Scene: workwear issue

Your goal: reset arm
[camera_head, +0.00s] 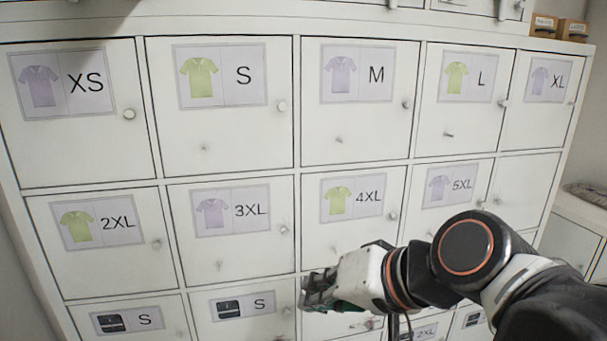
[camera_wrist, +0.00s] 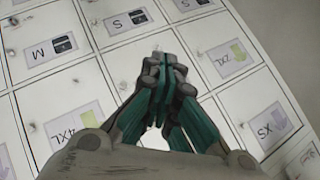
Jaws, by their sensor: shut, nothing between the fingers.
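My gripper (camera_head: 318,292) is at the lower middle of the head view, in front of the white locker cabinet (camera_head: 298,120). My arm reaches in from the lower right. In the wrist view my gripper (camera_wrist: 160,75) points at the cabinet doors, its teal-padded fingers closed together with nothing between them. It hides part of the bottom row and of the door below 4XL. It seems apart from the doors, though the exact gap cannot be told.
Doors with round knobs carry shirt labels, from the XS door (camera_head: 75,150) to the XL door (camera_head: 535,125), with 2XL to 5XL below. All visible doors look shut. Cardboard boxes (camera_head: 571,30) stand on top at right. A lower white unit (camera_head: 568,240) stands at far right.

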